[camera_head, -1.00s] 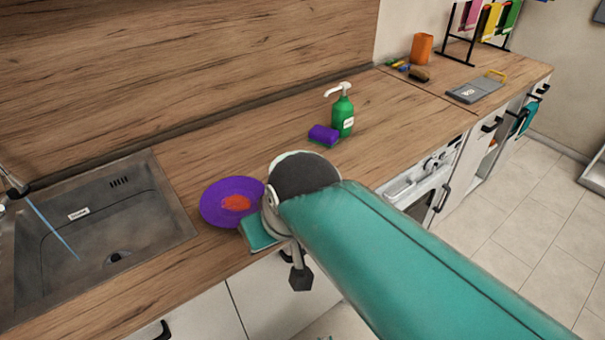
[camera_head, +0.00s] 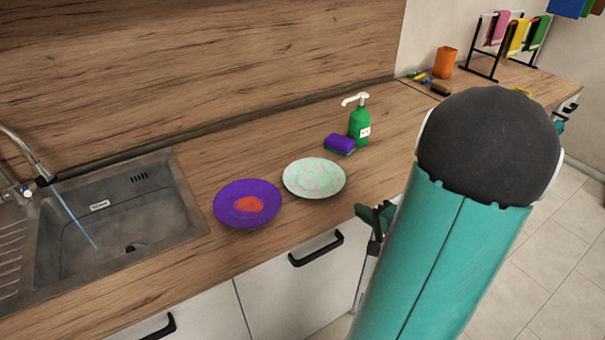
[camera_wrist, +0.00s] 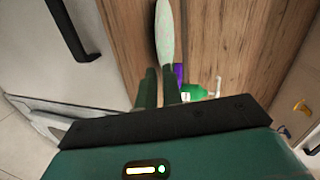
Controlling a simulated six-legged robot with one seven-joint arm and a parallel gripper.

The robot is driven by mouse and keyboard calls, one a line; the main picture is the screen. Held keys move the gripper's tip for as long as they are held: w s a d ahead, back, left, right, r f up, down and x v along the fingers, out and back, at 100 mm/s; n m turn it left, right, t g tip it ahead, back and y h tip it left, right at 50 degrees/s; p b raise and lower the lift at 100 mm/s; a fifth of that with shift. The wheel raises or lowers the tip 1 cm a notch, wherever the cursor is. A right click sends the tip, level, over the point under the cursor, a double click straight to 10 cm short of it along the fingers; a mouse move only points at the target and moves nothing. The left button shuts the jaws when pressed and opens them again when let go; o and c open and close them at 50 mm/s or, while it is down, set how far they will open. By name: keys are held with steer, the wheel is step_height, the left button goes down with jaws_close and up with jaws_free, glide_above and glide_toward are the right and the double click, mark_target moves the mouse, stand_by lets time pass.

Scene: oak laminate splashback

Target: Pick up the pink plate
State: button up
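No plainly pink plate shows. A pale green plate with pink patches (camera_head: 314,178) lies on the counter in the head view, right of a purple plate with an orange-red spot (camera_head: 232,208). The pale plate shows almost edge-on in the wrist view (camera_wrist: 164,35). My gripper (camera_head: 364,212) is at the counter's front edge, to the lower right of the pale plate and apart from it; my arm hides part of it. In the wrist view, my gripper's two fingers (camera_wrist: 159,78) stand apart with a narrow empty gap, pointing at the plate's near edge.
A purple sponge (camera_head: 340,144) and a green soap bottle (camera_head: 359,126) stand behind the plate. A sink (camera_head: 185,215) with running water is at left. A black drawer handle (camera_head: 316,249) sticks out below the counter edge. An orange cup (camera_head: 444,60) stands farther back.

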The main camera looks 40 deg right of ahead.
mark_target(340, 198)
steer(key=shift+m+h, duration=0.4)
steer(key=shift+h, duration=0.2)
steer(key=x, duration=0.4)
steer(key=d+x, duration=0.1)
steer(key=x, duration=0.3)
steer(key=d+x, duration=0.1)
steer(key=x, duration=0.3)
steer(key=shift+w+d+f, duration=0.1)
steer(key=shift+d+f, duration=0.1)
steer(key=shift+f, duration=0.3)
steer(key=shift+w, duration=0.15)
jaws_close()
steer(key=shift+r, duration=0.2)
